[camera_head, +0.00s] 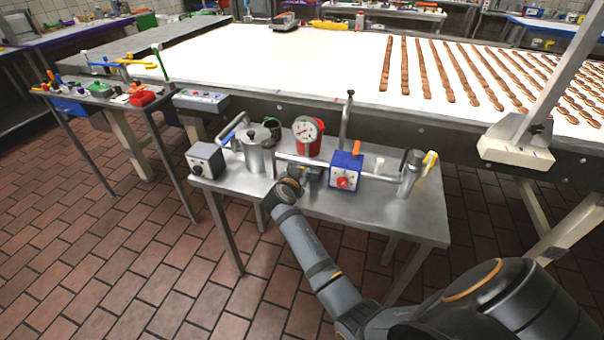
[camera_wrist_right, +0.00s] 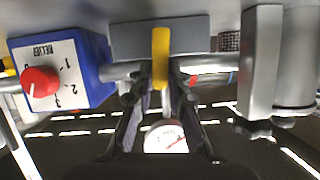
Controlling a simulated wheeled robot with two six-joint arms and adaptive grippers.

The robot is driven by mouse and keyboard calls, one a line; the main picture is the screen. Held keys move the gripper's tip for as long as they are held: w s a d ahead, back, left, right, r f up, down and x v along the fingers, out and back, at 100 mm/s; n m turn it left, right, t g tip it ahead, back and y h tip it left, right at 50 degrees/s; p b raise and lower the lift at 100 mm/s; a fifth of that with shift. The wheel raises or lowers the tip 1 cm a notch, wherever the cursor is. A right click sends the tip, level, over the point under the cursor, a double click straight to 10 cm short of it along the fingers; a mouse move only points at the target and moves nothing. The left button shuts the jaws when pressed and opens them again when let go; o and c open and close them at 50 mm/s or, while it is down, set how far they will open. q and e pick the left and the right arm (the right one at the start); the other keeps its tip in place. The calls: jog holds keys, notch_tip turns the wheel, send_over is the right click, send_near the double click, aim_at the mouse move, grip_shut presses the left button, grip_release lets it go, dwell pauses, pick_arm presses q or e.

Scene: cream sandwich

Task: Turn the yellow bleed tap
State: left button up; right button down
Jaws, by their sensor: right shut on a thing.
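A yellow tap handle (camera_wrist_right: 160,57) stands out in front of a grey block in the right wrist view. My right gripper (camera_wrist_right: 156,78) has its two fingers on either side of the handle's lower part and is shut on it. In the head view my right gripper (camera_head: 300,176) is at the pipework on the metal table, left of the blue relief box (camera_head: 346,168); there the arm and wrist hide the handle. Another yellow handle (camera_head: 431,159) is on the pipe end at the right. My left gripper is out of view.
The blue box with a red knob (camera_wrist_right: 40,82) is close beside the right gripper. A red gauge (camera_head: 307,135), a metal pot (camera_head: 256,150) and a grey box (camera_head: 205,160) stand on the metal table (camera_head: 400,222). The table's front right is clear.

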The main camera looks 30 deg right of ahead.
dwell(0.4)
jog(key=c, duration=1.3)
grip_release()
jog(key=shift+r, duration=0.1)
notch_tip(320, 180, up, 10)
jog(key=shift+f, duration=0.1)
